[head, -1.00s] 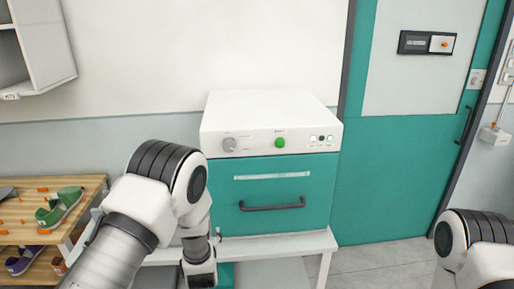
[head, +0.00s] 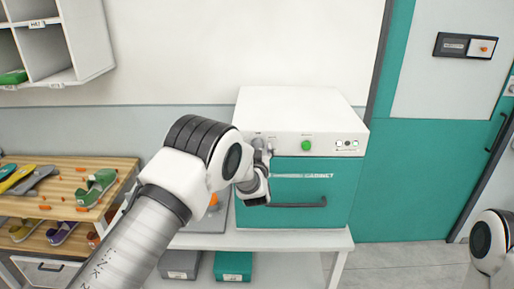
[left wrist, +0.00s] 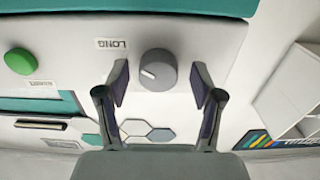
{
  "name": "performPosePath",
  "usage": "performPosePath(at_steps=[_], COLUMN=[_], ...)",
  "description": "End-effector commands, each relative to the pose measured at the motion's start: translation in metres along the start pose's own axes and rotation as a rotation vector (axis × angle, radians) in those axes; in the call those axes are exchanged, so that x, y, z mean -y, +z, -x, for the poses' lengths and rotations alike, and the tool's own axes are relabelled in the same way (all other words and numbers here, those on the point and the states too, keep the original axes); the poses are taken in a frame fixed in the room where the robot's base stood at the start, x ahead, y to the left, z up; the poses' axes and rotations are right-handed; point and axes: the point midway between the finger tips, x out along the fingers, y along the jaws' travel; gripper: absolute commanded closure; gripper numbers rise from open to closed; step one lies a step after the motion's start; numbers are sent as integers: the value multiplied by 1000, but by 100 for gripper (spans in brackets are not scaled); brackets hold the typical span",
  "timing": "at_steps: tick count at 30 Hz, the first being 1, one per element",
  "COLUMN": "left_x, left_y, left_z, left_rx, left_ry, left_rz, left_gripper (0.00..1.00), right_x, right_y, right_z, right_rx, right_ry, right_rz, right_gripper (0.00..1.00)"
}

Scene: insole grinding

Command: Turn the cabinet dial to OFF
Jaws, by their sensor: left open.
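The cabinet (head: 300,108) is a white-topped box with a teal front on a white table. Its grey round dial shows in the left wrist view (left wrist: 158,71), with a white pointer mark and a label reading LONG beside it. In the head view the dial is mostly hidden behind my left gripper (head: 264,163). In the left wrist view my left gripper (left wrist: 160,78) is open, one finger on each side of the dial, with visible gaps. Whether the fingertips reach the dial's depth I cannot tell. My right gripper is out of view; only part of that arm shows.
A green button (head: 306,145) sits right of the dial on the panel, with a dark door handle (head: 297,205) below. A wooden rack (head: 70,170) with insoles stands at the left. A wall shelf (head: 60,45) hangs above it.

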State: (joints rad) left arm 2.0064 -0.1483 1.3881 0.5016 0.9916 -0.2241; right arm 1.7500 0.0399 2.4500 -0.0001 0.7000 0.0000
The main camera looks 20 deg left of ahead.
Motion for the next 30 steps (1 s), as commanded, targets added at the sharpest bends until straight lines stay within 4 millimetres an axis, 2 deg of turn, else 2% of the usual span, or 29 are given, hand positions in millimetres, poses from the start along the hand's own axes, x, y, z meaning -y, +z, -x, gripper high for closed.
performPosePath(at_steps=[2, 3, 7, 8, 20, 30], left_x=[0, 0, 0, 0, 0, -1], left_y=[0, 0, 0, 0, 2, 6], left_z=[0, 0, 0, 0, 0, 0], left_rx=[0, 0, 0, 0, -1, -3], left_ry=[0, 0, 1, 1, 1, 1], left_rz=[0, 0, 0, 0, 33, 225], left_gripper=[33, 40, 86, 93, 93, 93], right_x=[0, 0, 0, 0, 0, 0], right_y=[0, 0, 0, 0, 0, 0], right_z=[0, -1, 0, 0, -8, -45], right_rx=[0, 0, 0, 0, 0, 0], right_ry=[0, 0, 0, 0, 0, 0], right_rz=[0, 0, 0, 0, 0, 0], right_gripper=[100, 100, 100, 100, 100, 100])
